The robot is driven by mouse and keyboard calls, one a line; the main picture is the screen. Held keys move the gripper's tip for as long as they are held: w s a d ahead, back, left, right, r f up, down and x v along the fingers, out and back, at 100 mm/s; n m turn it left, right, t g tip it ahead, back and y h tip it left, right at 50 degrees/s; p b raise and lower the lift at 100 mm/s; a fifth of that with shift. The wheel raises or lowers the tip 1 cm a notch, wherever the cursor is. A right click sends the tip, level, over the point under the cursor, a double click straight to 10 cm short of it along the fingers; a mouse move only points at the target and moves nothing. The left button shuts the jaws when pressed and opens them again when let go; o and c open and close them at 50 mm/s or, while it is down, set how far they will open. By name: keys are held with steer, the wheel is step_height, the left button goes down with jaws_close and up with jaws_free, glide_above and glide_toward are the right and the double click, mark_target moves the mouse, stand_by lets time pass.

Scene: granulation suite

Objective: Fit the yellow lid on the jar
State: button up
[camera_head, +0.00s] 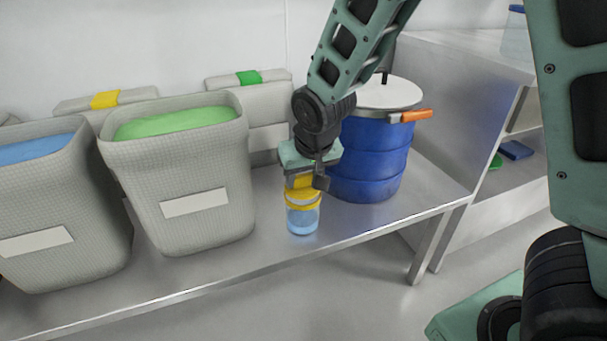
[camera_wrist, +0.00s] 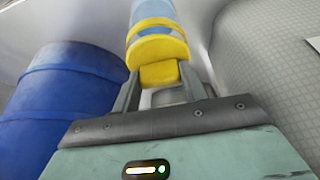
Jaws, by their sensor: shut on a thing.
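The jar (camera_head: 303,220) is a small clear vessel with a bluish lower part, upright near the front edge of the steel table. It also shows at the top of the wrist view (camera_wrist: 150,8), with a yellow band (camera_wrist: 150,25) around it. The yellow lid (camera_wrist: 158,48) has a block-like grip (camera_wrist: 159,73). My gripper (camera_wrist: 160,84) is shut on that grip, one finger on each side. In the head view my gripper (camera_head: 304,180) points down over the jar, with the lid at its mouth. I cannot tell whether the lid is fully seated.
A blue drum (camera_head: 370,160) with a pale lid and orange handle stands close behind and right of the jar. A grey bin with green contents (camera_head: 185,210) stands to the left, another with blue contents (camera_head: 55,220) beyond it. The table's front edge (camera_head: 230,275) is near.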

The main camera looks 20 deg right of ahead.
steer(key=shift+f+b, duration=0.35)
steer(key=shift+f, duration=0.25)
steer(key=o, duration=1)
steer(key=shift+o, duration=0.2)
steer(key=p+v, duration=0.7)
steer(key=v, duration=1)
steer(key=shift+s+r+p, duration=0.15)
steer(key=shift+p, duration=0.25)
